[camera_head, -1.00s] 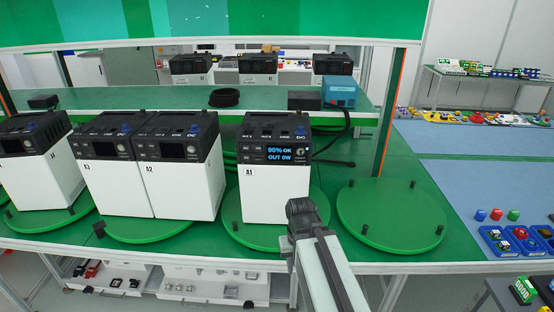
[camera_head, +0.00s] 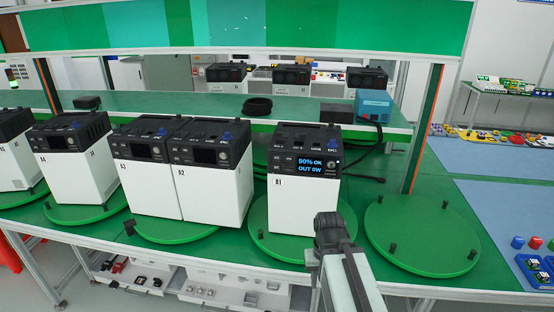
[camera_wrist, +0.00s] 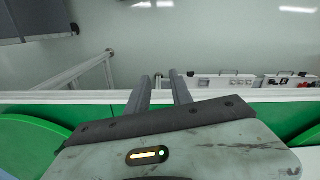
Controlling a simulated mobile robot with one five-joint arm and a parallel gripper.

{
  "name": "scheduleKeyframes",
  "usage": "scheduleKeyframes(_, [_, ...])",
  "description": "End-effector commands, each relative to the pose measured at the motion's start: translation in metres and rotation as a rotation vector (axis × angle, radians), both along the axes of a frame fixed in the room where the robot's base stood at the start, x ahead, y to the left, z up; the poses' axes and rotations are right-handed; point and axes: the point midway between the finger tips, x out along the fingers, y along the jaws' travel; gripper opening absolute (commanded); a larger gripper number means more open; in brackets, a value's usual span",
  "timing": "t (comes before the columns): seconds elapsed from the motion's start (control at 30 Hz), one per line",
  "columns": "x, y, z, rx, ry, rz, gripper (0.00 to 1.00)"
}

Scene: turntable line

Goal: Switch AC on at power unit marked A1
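The power unit marked A1 (camera_head: 303,205) stands upright on a green round turntable (camera_head: 262,240). It has a white body and a black top; its label is small. Its lit screen (camera_head: 317,166) reads 90% OK, OUT 0W. Buttons and sockets on its top front are too small to read fully. My dark arm end (camera_head: 332,232) is in front of the unit, low and to its right, apart from the screen. In the wrist view my gripper (camera_wrist: 159,76) shows two grey fingers, apart and empty. The A1 unit is not in the wrist view.
Similar units, including A2 (camera_head: 216,190), stand to the left with dark screens. An empty turntable (camera_head: 420,240) is on the right. A shelf (camera_head: 200,101) behind holds a blue box (camera_head: 373,105) and a black cable coil (camera_head: 257,107). A green panel hangs above.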

Motion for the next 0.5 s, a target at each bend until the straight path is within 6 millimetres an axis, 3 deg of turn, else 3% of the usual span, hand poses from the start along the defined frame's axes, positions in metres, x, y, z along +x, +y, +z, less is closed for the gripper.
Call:
scheduleKeyframes(0.13, [0.0000,0.0000,0.0000,0.000,0.000,0.000,0.27])
scheduleKeyframes(0.23, [0.0000,0.0000,0.0000,0.000,0.000,0.000,0.00])
scheduleKeyframes(0.5, [0.0000,0.0000,0.0000,0.000,0.000,0.000,0.00])
